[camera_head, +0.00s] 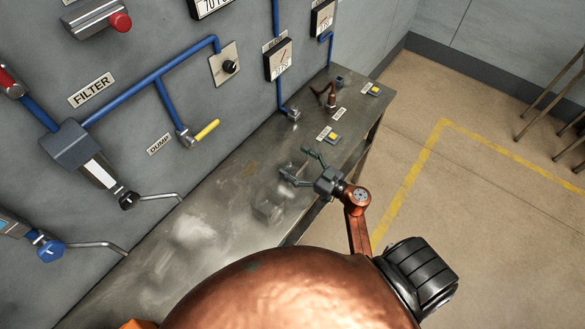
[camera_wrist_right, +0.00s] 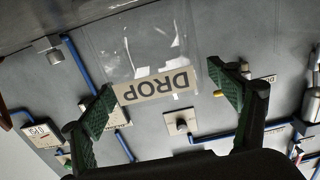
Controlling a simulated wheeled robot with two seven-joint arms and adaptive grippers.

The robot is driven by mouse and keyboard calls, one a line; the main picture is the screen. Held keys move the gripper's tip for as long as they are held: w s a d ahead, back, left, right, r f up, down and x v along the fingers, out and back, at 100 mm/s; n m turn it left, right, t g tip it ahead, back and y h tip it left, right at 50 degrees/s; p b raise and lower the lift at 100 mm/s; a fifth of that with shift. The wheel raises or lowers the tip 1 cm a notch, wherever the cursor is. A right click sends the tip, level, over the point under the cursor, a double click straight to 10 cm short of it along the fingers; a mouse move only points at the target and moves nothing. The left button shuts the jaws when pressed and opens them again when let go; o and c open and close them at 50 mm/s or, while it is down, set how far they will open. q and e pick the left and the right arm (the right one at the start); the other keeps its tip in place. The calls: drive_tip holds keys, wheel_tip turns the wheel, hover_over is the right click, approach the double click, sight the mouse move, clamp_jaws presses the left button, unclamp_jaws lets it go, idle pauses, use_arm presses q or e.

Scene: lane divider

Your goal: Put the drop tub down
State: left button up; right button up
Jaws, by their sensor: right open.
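The drop tub (camera_wrist_right: 148,45) is a clear tub with a pale DROP label, upside down in the right wrist view. It also shows faintly in the head view (camera_head: 292,168), on the metal bench beside the fingers. My right gripper (camera_head: 297,162) is open, with its green-padded fingers (camera_wrist_right: 161,80) spread on either side of the label. I cannot tell whether the pads touch the tub or whether its base is fully on the bench. My left gripper is not in view.
Label plates with yellow buttons (camera_head: 333,138) and a brown handle (camera_head: 331,97) are at the far end. Wall handles (camera_head: 160,197) and a yellow lever (camera_head: 207,130) jut over the bench's left side.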

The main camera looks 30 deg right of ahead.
drive_tip(key=shift+w+a, duration=0.2)
drive_tip(key=shift+w, duration=0.35)
drive_tip(key=shift+c, duration=0.7)
drive_tip(key=c, duration=1.7)
drive_tip(key=shift+o, duration=0.2)
drive_tip(key=shift+r, duration=0.1)
drive_tip(key=s+a+r+p, duration=0.1)
drive_tip(key=s+a+r, duration=0.1)
drive_tip(key=s+r, duration=0.4)
drive_tip(key=s+a+r+p, duration=0.2)
drive_tip(key=s+a+r, duration=0.1)
drive_tip(key=s+r, duration=0.3)
drive_tip(key=shift+s+a+r, duration=0.35)
drive_tip(key=shift+s, duration=0.1)
